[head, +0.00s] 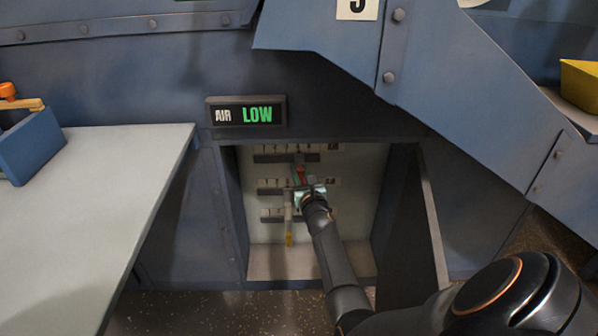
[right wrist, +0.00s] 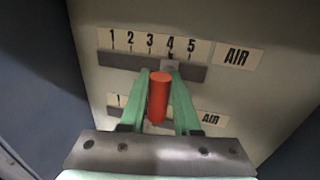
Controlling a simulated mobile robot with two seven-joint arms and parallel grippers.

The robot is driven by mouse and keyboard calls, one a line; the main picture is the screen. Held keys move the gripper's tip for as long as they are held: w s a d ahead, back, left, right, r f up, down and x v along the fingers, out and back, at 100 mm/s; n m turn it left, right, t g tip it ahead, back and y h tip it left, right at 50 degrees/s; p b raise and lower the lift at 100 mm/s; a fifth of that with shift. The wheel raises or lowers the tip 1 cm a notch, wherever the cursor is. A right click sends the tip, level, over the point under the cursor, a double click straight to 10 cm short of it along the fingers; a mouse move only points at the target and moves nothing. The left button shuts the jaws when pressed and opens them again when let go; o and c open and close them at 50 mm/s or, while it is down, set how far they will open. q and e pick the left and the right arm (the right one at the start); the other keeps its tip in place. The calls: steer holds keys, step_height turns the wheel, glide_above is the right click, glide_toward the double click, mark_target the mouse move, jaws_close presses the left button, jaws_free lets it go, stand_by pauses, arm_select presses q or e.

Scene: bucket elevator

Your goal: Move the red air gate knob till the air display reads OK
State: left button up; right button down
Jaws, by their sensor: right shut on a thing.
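The air display (head: 247,111) sits above an open recess in the head view and reads LOW in green letters. The red air gate knob (right wrist: 158,97) is in the right wrist view, between the two green fingers of my right gripper (head: 303,184), which is shut on it. The knob is at the upper slot (right wrist: 150,71), under a scale numbered 1 to 5 and marked AIR. A small grey piece in that slot shows just below the 4. My left gripper is not in view.
An open door (head: 412,230) stands at the recess's right. A grey table (head: 110,190) is at the left, with a blue box (head: 30,145) on it.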

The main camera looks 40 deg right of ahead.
steer(key=s+d, duration=0.2)
steer(key=d, duration=0.1)
steer(key=shift+s+p, duration=0.15)
steer(key=shift+p, duration=0.2)
steer(key=c, duration=0.6)
jaws_free()
steer(key=shift+c, duration=0.2)
steer(key=shift+a, duration=0.1)
steer(key=p+v, duration=0.2)
steer(key=v, duration=0.5)
steer(key=shift+s+a+p, duration=0.1)
steer(key=shift+s+p, duration=0.15)
steer(key=shift+p, duration=0.15)
steer(key=shift+r, duration=0.1)
